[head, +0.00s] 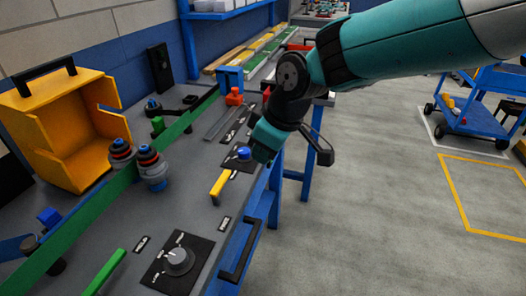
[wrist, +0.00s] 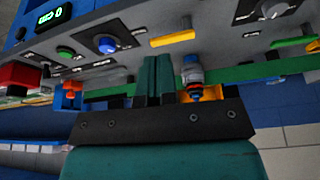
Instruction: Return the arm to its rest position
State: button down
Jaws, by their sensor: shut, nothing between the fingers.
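My teal and black arm (head: 395,48) reaches in from the upper right in the head view. My gripper (head: 263,150) hangs over the right edge of the grey panel (head: 207,160), close to a blue knob (head: 243,153). I cannot tell from this view how far above the panel it is. In the wrist view, the two teal fingers of my gripper (wrist: 155,80) are together with nothing between them. The panel shows tilted along the top of that view, with the blue knob (wrist: 106,45) at upper left.
An orange open box (head: 62,130), grey cylinders (head: 151,168), a yellow handle (head: 221,183) and a grey dial (head: 179,260) stand on the panel. A green strip (head: 85,213) crosses it. A blue cart (head: 472,118) stands far right. The floor (head: 370,210) right of the panel is clear.

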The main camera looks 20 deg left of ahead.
jog(key=s+d+r+m+p, duration=0.1)
jog(key=s+d+r+m, duration=0.15)
jog(key=d, duration=0.35)
jog(key=s+d+r+m, duration=0.1)
jog(key=d+r, duration=0.3)
jog(key=d, duration=0.2)
jog(key=s+d+r+m+p, duration=0.1)
jog(key=s+d+r+m, duration=0.15)
jog(key=d, duration=0.45)
jog(key=s+d+r+m, duration=0.1)
jog(key=s+d+m, duration=0.3)
jog(key=s+d, duration=0.7)
jog(key=shift+s+p, duration=0.3)
jog(key=shift+s, duration=0.2)
jog(key=shift+r, duration=0.15)
